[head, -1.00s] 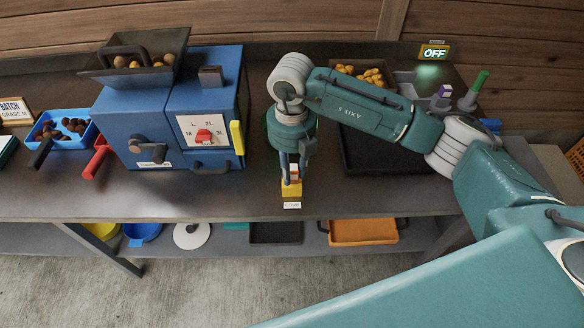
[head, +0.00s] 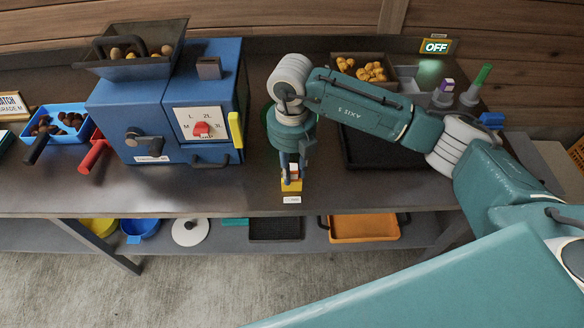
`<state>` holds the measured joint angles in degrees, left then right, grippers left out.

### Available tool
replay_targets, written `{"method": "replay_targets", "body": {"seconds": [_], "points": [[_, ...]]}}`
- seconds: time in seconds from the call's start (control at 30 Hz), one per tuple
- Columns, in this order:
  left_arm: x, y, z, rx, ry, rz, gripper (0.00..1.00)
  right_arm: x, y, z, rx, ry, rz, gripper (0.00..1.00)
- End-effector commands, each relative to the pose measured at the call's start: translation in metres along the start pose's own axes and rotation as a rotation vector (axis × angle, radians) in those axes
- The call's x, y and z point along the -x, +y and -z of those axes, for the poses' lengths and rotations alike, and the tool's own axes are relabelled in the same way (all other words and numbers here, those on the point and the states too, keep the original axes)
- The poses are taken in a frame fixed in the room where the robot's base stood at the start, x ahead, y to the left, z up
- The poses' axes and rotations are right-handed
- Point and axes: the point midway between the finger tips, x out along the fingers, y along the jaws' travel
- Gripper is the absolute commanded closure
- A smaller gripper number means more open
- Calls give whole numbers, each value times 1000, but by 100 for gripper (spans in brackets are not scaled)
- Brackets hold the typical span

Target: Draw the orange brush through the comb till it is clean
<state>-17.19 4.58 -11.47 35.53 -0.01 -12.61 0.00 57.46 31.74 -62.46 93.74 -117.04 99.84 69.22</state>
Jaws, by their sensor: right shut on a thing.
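My right gripper (head: 290,171) points down at the front edge of the bench, in the middle of the head view. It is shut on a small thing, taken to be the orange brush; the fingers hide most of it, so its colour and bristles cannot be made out. Directly below the fingertips is a small yellow block, seemingly the comb (head: 291,186), with a white label (head: 292,200) in front. The held thing is at or just above the comb; I cannot tell whether they touch. My left gripper is not in view.
A blue machine (head: 120,118) with a hopper and handles stands left of the arm. A blue tray (head: 54,112) of chestnuts is farther left.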

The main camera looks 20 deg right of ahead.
Motion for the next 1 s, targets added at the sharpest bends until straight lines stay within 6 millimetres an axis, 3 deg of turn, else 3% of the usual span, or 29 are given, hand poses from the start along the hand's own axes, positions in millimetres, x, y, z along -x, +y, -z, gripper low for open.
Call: {"method": "replay_targets", "body": {"seconds": [1.0], "points": [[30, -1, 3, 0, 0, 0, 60, 52, 0, -1, 0, -2, -1, 100]]}}
